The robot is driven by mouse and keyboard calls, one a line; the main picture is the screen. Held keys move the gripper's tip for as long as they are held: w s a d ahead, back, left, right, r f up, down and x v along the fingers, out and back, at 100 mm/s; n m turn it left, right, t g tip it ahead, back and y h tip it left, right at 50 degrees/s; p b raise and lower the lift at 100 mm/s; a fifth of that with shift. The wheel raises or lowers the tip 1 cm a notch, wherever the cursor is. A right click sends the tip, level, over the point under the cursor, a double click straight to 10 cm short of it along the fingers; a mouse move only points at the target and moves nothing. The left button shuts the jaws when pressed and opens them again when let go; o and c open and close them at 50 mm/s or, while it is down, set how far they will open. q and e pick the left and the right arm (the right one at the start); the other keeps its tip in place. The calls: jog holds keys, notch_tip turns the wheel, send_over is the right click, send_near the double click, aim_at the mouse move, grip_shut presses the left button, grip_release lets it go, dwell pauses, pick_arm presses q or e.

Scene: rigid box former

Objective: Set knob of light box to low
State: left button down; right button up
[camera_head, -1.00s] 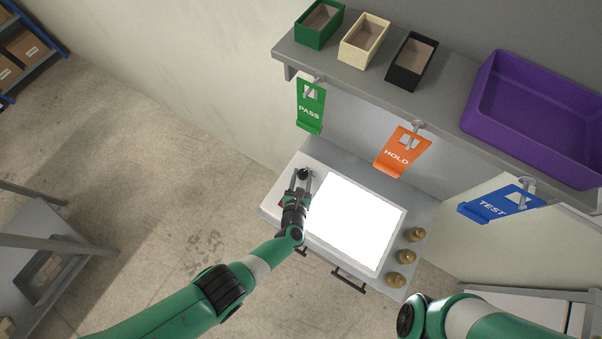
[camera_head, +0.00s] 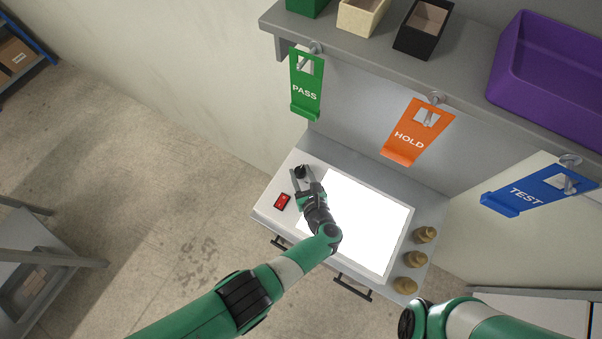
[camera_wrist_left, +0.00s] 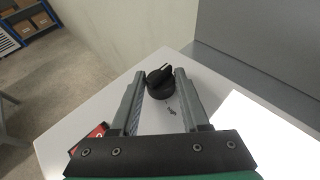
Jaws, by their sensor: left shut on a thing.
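The light box (camera_head: 268,208) is a pale case with a brightly lit white panel (camera_head: 365,220). Its black knob (camera_head: 300,172) is at the far left corner of the top, and it also shows in the left wrist view (camera_wrist_left: 159,83). A light pointer line on the knob points away from my wrist, slightly right. A small dark label (camera_wrist_left: 172,111) on the near side of the knob is too small to read. My left gripper (camera_head: 302,174) is shut on the knob, one finger on each side. My right gripper is out of view.
A red switch (camera_head: 282,201) is left of the panel. Several brass-coloured pieces (camera_head: 416,259) stand to its right. Green PASS (camera_head: 305,85), orange HOLD (camera_head: 418,132) and blue TEST (camera_head: 540,190) signs hang from the shelf (camera_head: 360,60) above, which holds a purple bin (camera_head: 550,75).

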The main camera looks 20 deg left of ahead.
pick_arm(q)
jog(key=shift+c, duration=2)
grip_release()
jog(key=shift+s, duration=0.1)
jog(key=p+v, duration=0.1)
jog(key=v, duration=0.2)
jog(key=p+v, duration=0.2)
jog(key=v, duration=0.1)
jog(key=shift+d+r, duration=0.15)
jog(key=shift+r, duration=0.2)
jog(key=p+v, duration=0.1)
jog(key=v, duration=0.4)
jog(key=shift+s+f, duration=0.15)
